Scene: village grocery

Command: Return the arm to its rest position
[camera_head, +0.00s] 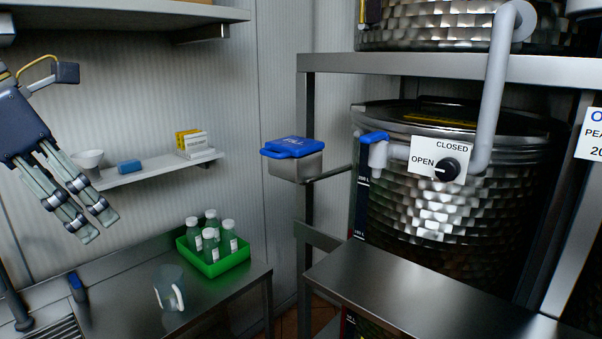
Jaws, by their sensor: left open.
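My left gripper (97,232) hangs at the left of the head view, its fingers pointing down and to the right. It is open and nothing shows between its fingers. It is in front of the left part of the wall shelf and above the steel counter (125,305), apart from the counter as far as I can see. My left arm comes in from the left edge and most of it is out of view. My right gripper is not in view.
A clear jug (170,288) and a green crate (232,262) with several bottles stand on the counter. The wall shelf (150,174) holds a bowl (88,159), a blue item (129,167) and small boxes (193,144). A steel tank (430,205) and a blue-lidded container (295,165) are right.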

